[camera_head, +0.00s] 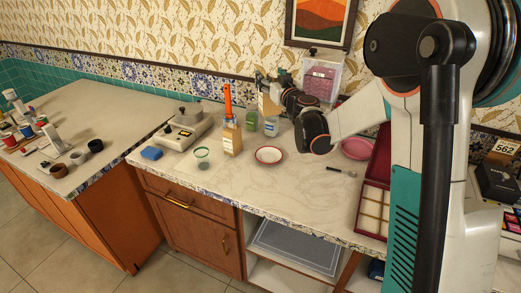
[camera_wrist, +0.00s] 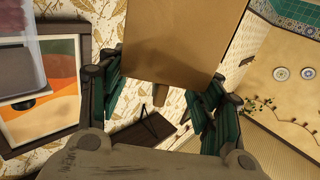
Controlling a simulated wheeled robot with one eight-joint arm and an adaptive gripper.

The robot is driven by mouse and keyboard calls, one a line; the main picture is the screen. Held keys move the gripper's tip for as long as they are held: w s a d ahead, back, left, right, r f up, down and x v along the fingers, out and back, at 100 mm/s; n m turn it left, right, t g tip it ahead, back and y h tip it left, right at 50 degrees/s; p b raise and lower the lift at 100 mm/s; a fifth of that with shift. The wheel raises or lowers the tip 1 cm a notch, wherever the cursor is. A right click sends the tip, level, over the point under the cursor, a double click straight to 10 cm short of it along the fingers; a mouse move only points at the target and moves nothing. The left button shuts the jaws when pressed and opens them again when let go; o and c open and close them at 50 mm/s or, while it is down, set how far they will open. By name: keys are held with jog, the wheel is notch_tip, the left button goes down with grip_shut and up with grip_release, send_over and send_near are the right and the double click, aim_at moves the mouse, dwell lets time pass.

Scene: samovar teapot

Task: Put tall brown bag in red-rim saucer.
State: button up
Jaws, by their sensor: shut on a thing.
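The tall brown bag (camera_wrist: 180,40) fills the top middle of the wrist view, between the two dark green fingers of my gripper (camera_wrist: 162,88). In the head view my gripper (camera_head: 265,84) is shut on this bag (camera_head: 267,105), high above the back of the counter and partly hidden by my wrist. The red-rim saucer (camera_head: 269,155) lies on the counter in front of and below the bag, and it looks empty.
A tan labelled package (camera_head: 232,140) stands left of the saucer, with an orange item (camera_head: 227,100) behind it. A green-rim glass (camera_head: 202,155), a green container (camera_head: 251,120) and a jar (camera_head: 271,127) stand nearby. A pink dish (camera_head: 357,149) and red divided box (camera_head: 375,195) are right.

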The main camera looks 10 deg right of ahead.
notch_tip(320, 180, down, 20)
jog(key=b, duration=0.6)
jog(key=shift+r, duration=0.2)
jog(key=shift+f+b, duration=0.45)
jog(key=shift+b, duration=0.1)
jog(key=shift+f, duration=0.1)
jog(key=o, duration=1.5)
jog(key=shift+c, duration=0.2)
